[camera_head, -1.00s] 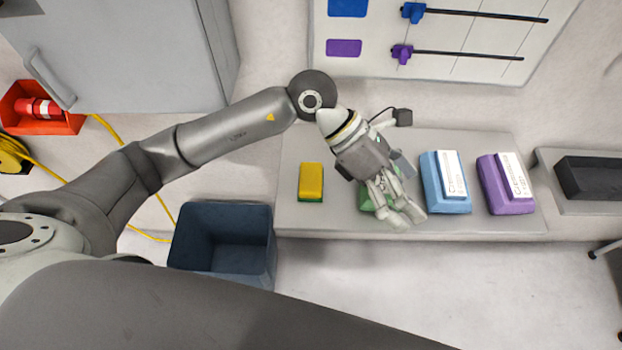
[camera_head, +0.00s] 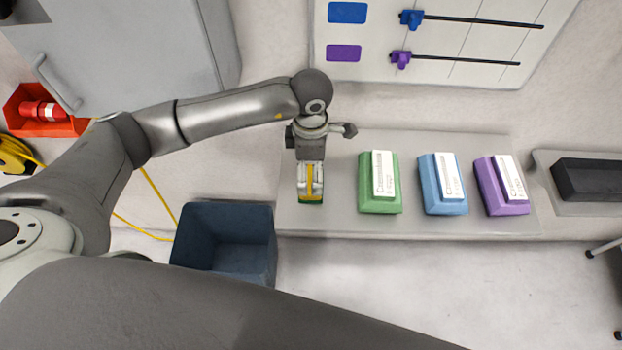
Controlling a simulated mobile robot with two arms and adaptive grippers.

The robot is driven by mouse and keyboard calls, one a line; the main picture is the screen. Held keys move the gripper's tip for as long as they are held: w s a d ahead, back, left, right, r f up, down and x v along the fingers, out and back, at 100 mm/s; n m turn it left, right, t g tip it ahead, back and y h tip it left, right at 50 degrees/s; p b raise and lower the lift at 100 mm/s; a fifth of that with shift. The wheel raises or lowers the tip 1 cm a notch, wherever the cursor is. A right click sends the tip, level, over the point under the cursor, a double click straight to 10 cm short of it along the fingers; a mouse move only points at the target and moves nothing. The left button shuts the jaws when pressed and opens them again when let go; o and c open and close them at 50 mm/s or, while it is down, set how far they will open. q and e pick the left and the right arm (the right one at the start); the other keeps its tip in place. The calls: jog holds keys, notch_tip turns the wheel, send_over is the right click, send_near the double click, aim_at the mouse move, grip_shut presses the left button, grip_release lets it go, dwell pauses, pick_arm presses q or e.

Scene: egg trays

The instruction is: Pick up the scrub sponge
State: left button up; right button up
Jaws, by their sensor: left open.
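The scrub sponge (camera_head: 310,199), yellow on top with a green underside, lies at the left end of the light grey shelf (camera_head: 335,222). My left gripper (camera_head: 310,190) is directly over it, pointing down, with its fingers open. The fingers cover much of the sponge, and only a yellow strip and the green lower edge show between and below them. I cannot tell whether the fingers touch it. My right gripper is not in view.
Green (camera_head: 380,207), blue (camera_head: 443,206) and purple (camera_head: 505,207) blocks with white labels stand in a row to the right. A dark blue bin (camera_head: 222,268) stands at the lower left. A black block (camera_head: 588,180) lies far right. A slider board (camera_head: 440,35) is behind.

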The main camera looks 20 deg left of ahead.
aim_at(311, 179)
pick_arm(q)
jog(key=f, duration=0.1)
jog(key=f+p, duration=0.2)
jog(key=f, duration=0.1)
jog(key=shift+s+d+f, duration=0.1)
jog(key=shift+s+d, duration=0.05)
jog(key=shift+s, duration=0.15)
jog(key=shift+w+f, duration=0.1)
jog(key=shift+f, duration=0.15)
jog(key=c, duration=1)
jog(key=shift+c, duration=0.2)
jog(key=shift+r, duration=0.15)
